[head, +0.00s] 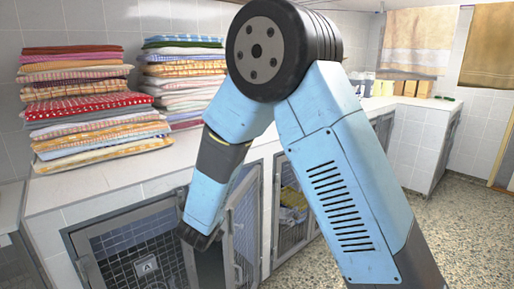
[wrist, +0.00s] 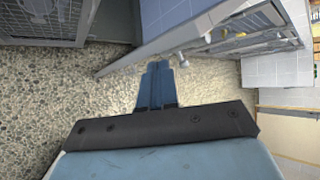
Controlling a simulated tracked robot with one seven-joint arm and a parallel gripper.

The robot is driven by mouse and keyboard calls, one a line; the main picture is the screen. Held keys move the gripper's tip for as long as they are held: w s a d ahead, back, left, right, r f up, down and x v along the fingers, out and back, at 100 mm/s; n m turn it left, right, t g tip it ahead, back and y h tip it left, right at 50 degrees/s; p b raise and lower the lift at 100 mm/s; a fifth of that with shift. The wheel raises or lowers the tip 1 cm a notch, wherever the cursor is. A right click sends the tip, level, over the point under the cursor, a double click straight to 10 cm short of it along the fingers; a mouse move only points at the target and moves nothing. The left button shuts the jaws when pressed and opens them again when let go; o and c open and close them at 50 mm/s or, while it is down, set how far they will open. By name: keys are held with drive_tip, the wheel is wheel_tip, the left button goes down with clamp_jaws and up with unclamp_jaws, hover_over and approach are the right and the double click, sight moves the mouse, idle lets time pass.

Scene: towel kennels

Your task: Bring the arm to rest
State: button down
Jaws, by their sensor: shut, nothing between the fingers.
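My arm is bent and fills the middle of the head view, light blue with a large black joint at the top. Its forearm points down in front of the kennel fronts. In the wrist view my gripper (wrist: 158,68) is shut and empty, with the two blue fingers together above the speckled floor. In the head view the gripper's fingertips are hidden or too small to make out. A kennel door (head: 243,235) beside the forearm stands open, and its edge also shows above the fingers in the wrist view (wrist: 170,38).
A tall pile of folded towels (head: 85,105) and a second pile (head: 185,75) stand on the white counter (head: 110,195). A barred kennel front (head: 140,255) is at lower left. Small boxes (head: 410,88) stand on the far counter. The speckled floor (head: 455,215) is clear at right.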

drive_tip(key=s+d+r+m+g+h, duration=0.1)
drive_tip(key=d+r+m+h, duration=0.1)
drive_tip(key=d+r+m, duration=0.55)
drive_tip(key=s+d+r+m+g+h, duration=0.1)
drive_tip(key=d+r+m, duration=0.4)
drive_tip(key=d+m, duration=0.45)
drive_tip(key=s+d+r+m+g+h, duration=0.1)
drive_tip(key=s+d+r+m+h, duration=0.1)
drive_tip(key=d+r+m, duration=0.7)
drive_tip(key=s+d+r+m+y, duration=0.1)
drive_tip(key=s+d+m, duration=0.2)
drive_tip(key=s+m, duration=0.4)
drive_tip(key=s+d+r+m+g+y, duration=0.1)
drive_tip(key=s+d+r+m+y, duration=0.1)
drive_tip(key=s+d+m, duration=0.2)
drive_tip(key=s+d+r+m+y, duration=0.2)
drive_tip(key=s+d+m, duration=0.2)
drive_tip(key=s+m, duration=0.6)
drive_tip(key=shift+r+m+g, duration=0.15)
drive_tip(key=shift+m+g, duration=0.25)
drive_tip(key=shift+m, duration=0.1)
